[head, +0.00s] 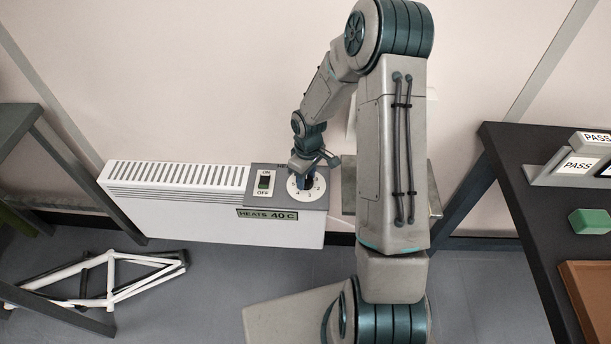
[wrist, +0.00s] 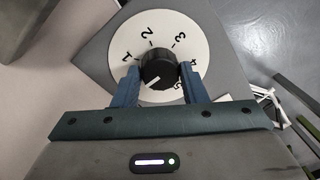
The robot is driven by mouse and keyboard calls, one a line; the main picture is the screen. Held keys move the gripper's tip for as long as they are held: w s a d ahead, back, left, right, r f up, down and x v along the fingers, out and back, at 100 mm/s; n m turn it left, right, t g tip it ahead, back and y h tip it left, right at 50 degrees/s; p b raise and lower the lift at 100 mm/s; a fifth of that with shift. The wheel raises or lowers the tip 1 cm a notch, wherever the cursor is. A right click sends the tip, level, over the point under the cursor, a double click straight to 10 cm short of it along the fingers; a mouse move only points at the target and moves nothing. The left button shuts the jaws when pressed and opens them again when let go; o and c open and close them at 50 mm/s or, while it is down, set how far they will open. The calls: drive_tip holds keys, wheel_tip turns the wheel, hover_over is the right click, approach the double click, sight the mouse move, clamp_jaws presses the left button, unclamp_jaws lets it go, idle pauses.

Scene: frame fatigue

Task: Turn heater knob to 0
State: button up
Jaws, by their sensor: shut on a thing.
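The white heater (head: 215,210) stands against the wall, with a grey control panel (head: 318,201) on its right end. In the wrist view, the black knob (wrist: 157,66) sits on a white round dial (wrist: 123,42). Numerals 1, 2 and 3 are readable; others at right are partly covered by a finger. No 0 is visible. The knob's white mark points down and slightly left in the picture. My gripper (wrist: 158,72) is shut on the knob, one blue finger at each side. In the head view, my gripper (head: 308,184) reaches down onto the dial and mostly hides the knob.
An ON/OFF switch (head: 264,182) is left of the dial, above a "HEATS 40 C" label (head: 268,214). A white bike frame (head: 105,278) lies on the floor at left. A dark table (head: 540,215) stands at right with a green block (head: 590,221).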

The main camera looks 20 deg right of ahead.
drive_tip(key=shift+w, duration=0.1)
drive_tip(key=o, duration=1)
drive_tip(key=shift+c, duration=0.2)
drive_tip(key=shift+r, duration=0.1)
wheel_tip(320, 180, up, 14)
drive_tip(key=p, duration=0.2)
drive_tip(key=shift+w+d, duration=0.2)
drive_tip(key=shift+d, duration=0.1)
wheel_tip(320, 180, up, 16)
drive_tip(key=m+t+h+p, duration=0.1)
drive_tip(key=m+p, duration=0.2)
drive_tip(key=p, duration=0.3)
hover_over(308, 177)
drive_tip(key=s, duration=0.9)
drive_tip(key=s+a+r+m+t+p, duration=0.1)
drive_tip(key=s+r+m+p, duration=0.4)
drive_tip(key=s+r, duration=0.6)
drive_tip(key=shift+s+r+t+y, duration=0.3)
drive_tip(key=shift+s+t, duration=0.3)
drive_tip(key=shift+s, duration=0.15)
